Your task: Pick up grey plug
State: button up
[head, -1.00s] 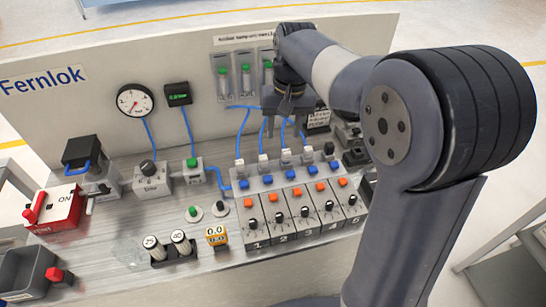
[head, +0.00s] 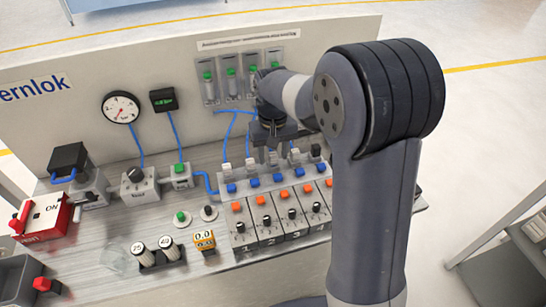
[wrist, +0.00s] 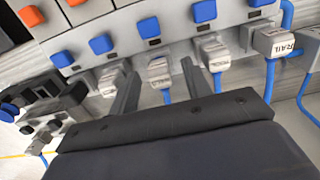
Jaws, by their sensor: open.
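Several pale grey plugs with blue hoses sit in a row along the back of the valve block. In the wrist view one pale grey plug (wrist: 160,72) lies between the two fingers of my gripper (wrist: 158,85). The fingers are open, one on each side of it, and I cannot tell if they touch it. Neighbouring pale plugs show to the left (wrist: 108,80) and right (wrist: 216,54). In the head view my gripper (head: 273,156) is low over the plug row, hiding the middle plug. A black plug (head: 315,150) sits at the row's right end.
The valve block (head: 285,222) has blue and orange buttons and black knobs. Blue hoses (head: 228,125) rise behind the row to the back panel (head: 85,113). A gauge (head: 121,107) hangs there.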

jog(key=shift+f, duration=0.55)
grip_shut()
